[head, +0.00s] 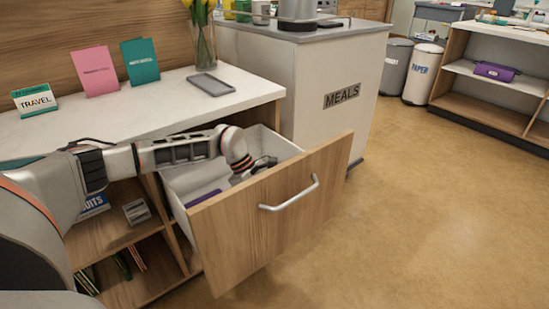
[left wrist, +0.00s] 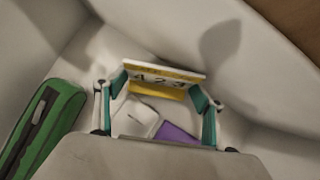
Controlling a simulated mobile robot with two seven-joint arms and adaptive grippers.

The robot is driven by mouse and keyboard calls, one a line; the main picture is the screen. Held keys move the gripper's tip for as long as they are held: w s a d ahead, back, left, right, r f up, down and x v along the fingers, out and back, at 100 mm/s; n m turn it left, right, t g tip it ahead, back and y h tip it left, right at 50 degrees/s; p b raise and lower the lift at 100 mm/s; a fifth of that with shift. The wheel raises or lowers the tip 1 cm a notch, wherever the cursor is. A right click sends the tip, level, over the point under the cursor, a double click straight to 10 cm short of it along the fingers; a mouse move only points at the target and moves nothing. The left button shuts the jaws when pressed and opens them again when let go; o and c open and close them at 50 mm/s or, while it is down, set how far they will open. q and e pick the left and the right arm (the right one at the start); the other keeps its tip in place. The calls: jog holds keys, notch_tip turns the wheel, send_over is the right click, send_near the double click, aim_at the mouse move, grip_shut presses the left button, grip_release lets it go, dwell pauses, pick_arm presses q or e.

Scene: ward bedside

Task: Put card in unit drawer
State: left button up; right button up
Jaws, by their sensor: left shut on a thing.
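The unit drawer (head: 255,232) is pulled out, with a wooden front and a bar handle. My left gripper (head: 254,172) reaches over its side and down into it. In the left wrist view my left gripper (left wrist: 160,105) is shut on a small white and yellow card (left wrist: 165,78) with dark characters on it. The card is inside the drawer, between the fingertips; I cannot tell whether it touches the drawer bottom. A purple thing (left wrist: 176,132) and a white thing (left wrist: 136,117) lie beneath it. In the head view the card cannot be made out. My right gripper is not in view.
A green case (left wrist: 42,125) lies in the drawer. On the unit top (head: 150,113) stand a pink card (head: 95,71), a teal card (head: 140,61), a travel card (head: 34,100), a grey tray (head: 211,84) and a vase (head: 204,45). The floor right of the drawer is clear.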

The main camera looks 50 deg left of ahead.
pick_arm(q)
jog(key=shift+f, duration=0.55)
dwell(0.4)
jog(key=o, duration=1.2)
jog(key=shift+c, duration=0.2)
notch_tip(320, 180, up, 10)
